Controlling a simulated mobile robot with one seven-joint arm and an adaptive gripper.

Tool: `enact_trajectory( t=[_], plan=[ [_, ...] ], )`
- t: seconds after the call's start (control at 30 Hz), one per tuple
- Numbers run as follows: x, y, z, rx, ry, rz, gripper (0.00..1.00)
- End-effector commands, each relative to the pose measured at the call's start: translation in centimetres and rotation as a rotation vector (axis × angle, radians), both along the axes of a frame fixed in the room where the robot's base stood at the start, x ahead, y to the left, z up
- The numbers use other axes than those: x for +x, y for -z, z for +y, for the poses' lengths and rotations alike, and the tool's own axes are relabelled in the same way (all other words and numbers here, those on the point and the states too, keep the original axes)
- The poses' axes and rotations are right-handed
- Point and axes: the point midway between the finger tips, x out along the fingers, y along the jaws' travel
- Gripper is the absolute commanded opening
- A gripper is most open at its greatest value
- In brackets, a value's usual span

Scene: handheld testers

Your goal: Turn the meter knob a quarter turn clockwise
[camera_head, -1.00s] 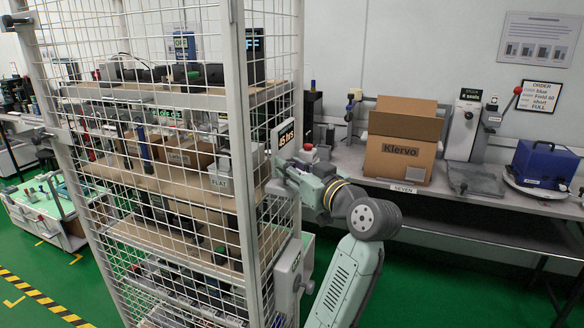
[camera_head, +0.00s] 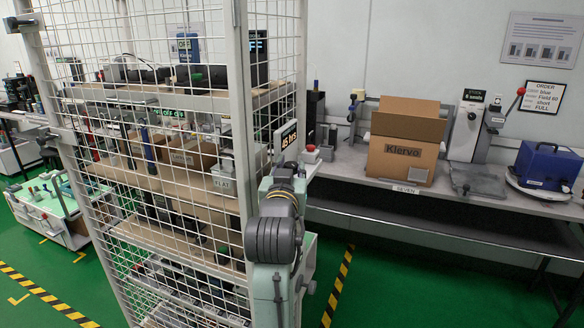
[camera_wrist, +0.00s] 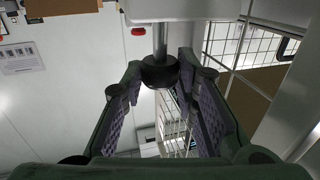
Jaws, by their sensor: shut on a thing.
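A black round knob (camera_wrist: 160,72) on a metal shaft shows in the wrist view, below a pale housing (camera_wrist: 180,8). My gripper (camera_wrist: 159,80) has its two dark green fingers with purple ribbed pads on either side of the knob, shut on it. The knob's pointer or markings cannot be made out. In the head view, a small display sign reading "45 hrs" (camera_head: 285,143) stands by the cage's right post. My arm covers the area under it, so the gripper and knob are hidden there.
A wire-mesh cage (camera_head: 243,120) with shelves of devices stands just left of my arm. A small box with a red button (camera_head: 311,150) is close right of the display. The bench behind holds a cardboard box (camera_head: 403,150) and a blue device (camera_head: 545,165).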

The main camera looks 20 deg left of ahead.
Motion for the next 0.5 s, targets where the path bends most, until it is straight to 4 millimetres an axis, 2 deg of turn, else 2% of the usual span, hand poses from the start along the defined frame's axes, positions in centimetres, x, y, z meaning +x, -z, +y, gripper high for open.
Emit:
enact_trajectory(
  t=[0.2,0.5],
  plan=[
    [-0.05,0.00,0.35,-0.001,0.122,0.000,0.00],
    [-0.02,0.00,0.33,0.000,0.205,0.001,0.00]
  ],
)
